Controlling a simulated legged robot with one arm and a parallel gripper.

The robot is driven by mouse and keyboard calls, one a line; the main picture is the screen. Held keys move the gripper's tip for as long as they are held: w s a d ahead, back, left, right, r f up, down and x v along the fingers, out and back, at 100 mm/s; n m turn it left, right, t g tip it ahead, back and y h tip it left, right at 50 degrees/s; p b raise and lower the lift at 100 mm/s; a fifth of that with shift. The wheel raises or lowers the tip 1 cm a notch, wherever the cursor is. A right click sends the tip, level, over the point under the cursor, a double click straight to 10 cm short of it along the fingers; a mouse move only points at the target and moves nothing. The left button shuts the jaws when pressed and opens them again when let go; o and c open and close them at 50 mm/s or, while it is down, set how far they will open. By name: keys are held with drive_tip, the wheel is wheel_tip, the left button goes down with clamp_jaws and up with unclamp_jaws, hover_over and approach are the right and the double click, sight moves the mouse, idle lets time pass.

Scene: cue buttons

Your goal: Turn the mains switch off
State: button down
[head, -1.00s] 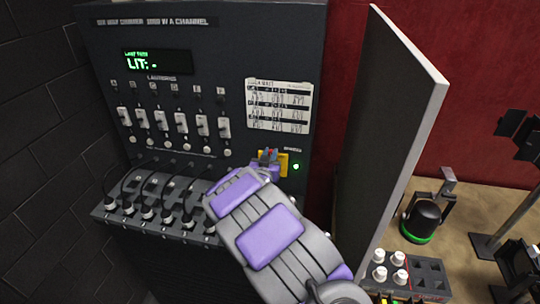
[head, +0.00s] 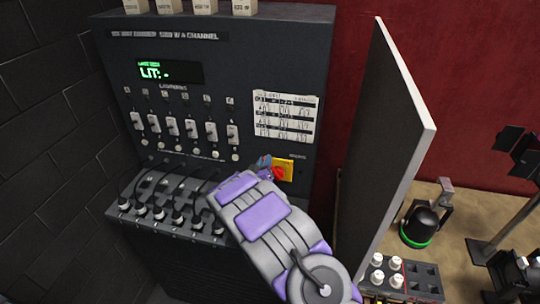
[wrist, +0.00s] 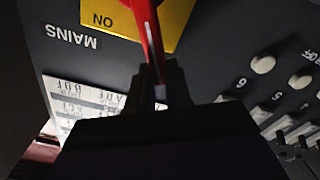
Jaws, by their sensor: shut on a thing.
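The mains switch has a yellow plate (head: 287,165) and a red handle (head: 279,173) at the lower right of the black dimmer panel. My gripper (head: 268,169) is at the switch, on its left side. In the wrist view the red handle (wrist: 146,30) runs down between the fingers of my gripper (wrist: 160,85), which is shut on it. The yellow plate (wrist: 102,22) shows an upside-down "ON" beside the handle, and "MAINS" is printed nearby. The rest of the plate's lettering is hidden or out of view.
The panel has a lit display (head: 170,72), a row of sliders (head: 190,130) and a paper chart (head: 286,117). Cables plug into a ledge (head: 125,209) below. A grey upright board (head: 385,150) stands close right of my arm.

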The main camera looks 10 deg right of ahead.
drive_tip(key=w+a+f+n+p, duration=0.1)
drive_tip(key=a+f+n+p, duration=0.3)
drive_tip(key=f+n, duration=0.4)
drive_tip(key=shift+w+a+n, duration=0.2)
drive_tip(key=shift+w+n, duration=0.1)
drive_tip(key=shift+n, duration=1.9)
drive_tip(key=c, duration=1.1)
unclamp_jaws()
drive_tip(key=shift+w+a, duration=0.1)
drive_tip(key=shift+a, duration=0.05)
drive_tip(key=shift+o, duration=0.3)
drive_tip(key=shift+r, duration=0.1)
drive_tip(key=b+v, duration=0.1)
drive_tip(key=v, duration=1.6)
drive_tip(key=shift+s, duration=0.25)
